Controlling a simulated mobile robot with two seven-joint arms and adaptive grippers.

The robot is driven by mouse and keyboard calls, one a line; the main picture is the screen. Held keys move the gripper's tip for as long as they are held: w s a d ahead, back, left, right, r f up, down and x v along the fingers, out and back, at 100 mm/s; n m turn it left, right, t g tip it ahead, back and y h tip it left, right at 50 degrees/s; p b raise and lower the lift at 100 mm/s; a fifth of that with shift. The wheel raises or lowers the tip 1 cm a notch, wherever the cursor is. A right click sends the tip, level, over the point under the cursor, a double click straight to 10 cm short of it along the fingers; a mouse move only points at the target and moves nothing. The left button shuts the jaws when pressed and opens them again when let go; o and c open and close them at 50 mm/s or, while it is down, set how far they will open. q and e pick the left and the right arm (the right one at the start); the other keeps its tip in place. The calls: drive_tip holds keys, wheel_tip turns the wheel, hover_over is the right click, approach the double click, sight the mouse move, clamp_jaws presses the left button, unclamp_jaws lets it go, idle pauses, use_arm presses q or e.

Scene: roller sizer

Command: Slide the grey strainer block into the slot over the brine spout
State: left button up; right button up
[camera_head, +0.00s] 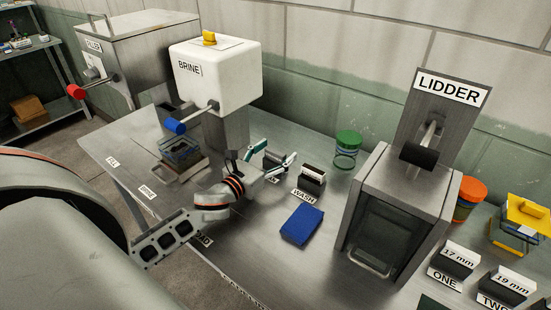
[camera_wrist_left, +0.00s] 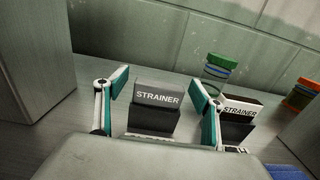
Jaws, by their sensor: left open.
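The grey strainer block (camera_wrist_left: 158,96), lettered STRAINER, sits upright in a dark holder (camera_wrist_left: 152,122) on the bench. My left gripper (camera_wrist_left: 160,86) is open, with one finger on each side of the block and visible gaps between. In the head view my left gripper (camera_head: 273,154) reaches over the bench right of the brine machine and mostly hides the block. The white brine machine (camera_head: 222,75) has a blue-ended lever (camera_head: 176,126). A clear jar (camera_head: 180,152) stands below its front. The slot over the spout is not clear to see. My right gripper is not in view.
A second holder with a white-labelled block (camera_head: 312,176) stands right of the gripper, near a green-lidded jar (camera_head: 348,143). A blue pad (camera_head: 302,224) lies in front. The lidder (camera_head: 400,205) stands to the right. The filler (camera_head: 130,50) is at the left.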

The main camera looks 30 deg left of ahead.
sight(275, 151)
use_arm(q)
drive_tip(key=c, duration=1.2)
drive_tip(key=shift+c, duration=0.2)
wheel_tip(275, 151, up, 20)
drive_tip(key=shift+p, duration=0.4)
